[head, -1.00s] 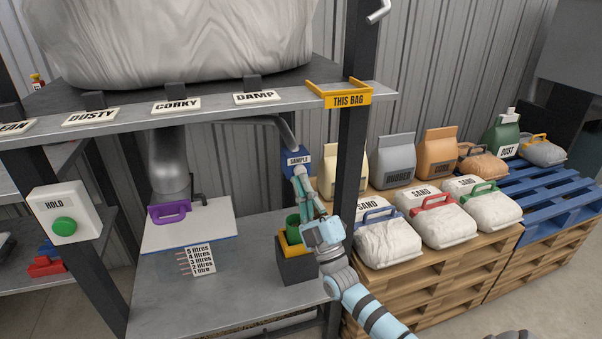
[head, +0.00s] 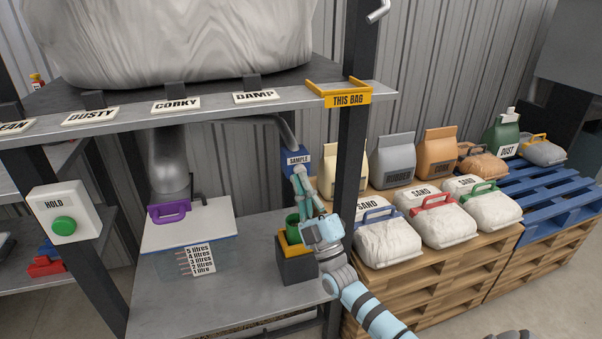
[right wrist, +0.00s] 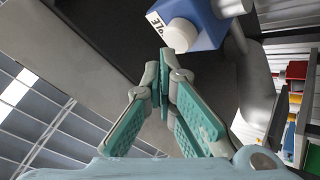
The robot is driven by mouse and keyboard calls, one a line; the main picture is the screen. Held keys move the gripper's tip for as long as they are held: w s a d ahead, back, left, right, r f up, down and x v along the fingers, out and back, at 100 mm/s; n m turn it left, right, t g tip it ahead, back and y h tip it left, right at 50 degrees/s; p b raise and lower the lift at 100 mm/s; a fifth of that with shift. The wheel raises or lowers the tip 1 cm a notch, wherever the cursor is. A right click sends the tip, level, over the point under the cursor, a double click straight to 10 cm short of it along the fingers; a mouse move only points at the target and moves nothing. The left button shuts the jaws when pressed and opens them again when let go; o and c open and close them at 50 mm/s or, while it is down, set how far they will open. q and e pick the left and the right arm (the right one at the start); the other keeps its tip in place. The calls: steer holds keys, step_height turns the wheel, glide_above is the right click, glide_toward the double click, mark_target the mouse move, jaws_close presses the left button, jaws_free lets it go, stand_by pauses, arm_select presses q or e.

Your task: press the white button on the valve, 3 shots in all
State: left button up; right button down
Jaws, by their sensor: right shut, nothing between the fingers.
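The valve (head: 297,160) is a blue box labelled SAMPLE, on the end of a grey pipe beneath the shelf. Its white button (right wrist: 182,36) shows as a round knob in the right wrist view; in the head view I cannot make it out. My right gripper (right wrist: 166,62) is shut and empty, its fingertips just beside and below the button in that view. I cannot tell whether they touch it. In the head view the right gripper (head: 299,174) reaches up to the valve's lower part. A green cup (head: 292,224) stands below, partly hidden by my wrist. My left gripper is out of view.
The cup's black-and-yellow stand (head: 296,267) is close to my right wrist. A dark post (head: 349,180) rises just right of the valve. A lidded clear tub (head: 190,225) stands left. Bags (head: 387,240) lie on pallets at right.

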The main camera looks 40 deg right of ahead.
steer(key=shift+w, duration=0.2)
steer(key=shift+w+d+b, duration=0.25)
steer(key=shift+w+b, duration=0.15)
steer(key=shift+w, duration=0.1)
stand_by(0.6)
stand_by(0.6)
steer(key=shift+s+a+p, duration=0.35)
steer(key=shift+s+p, duration=0.55)
steer(key=shift+p, duration=0.05)
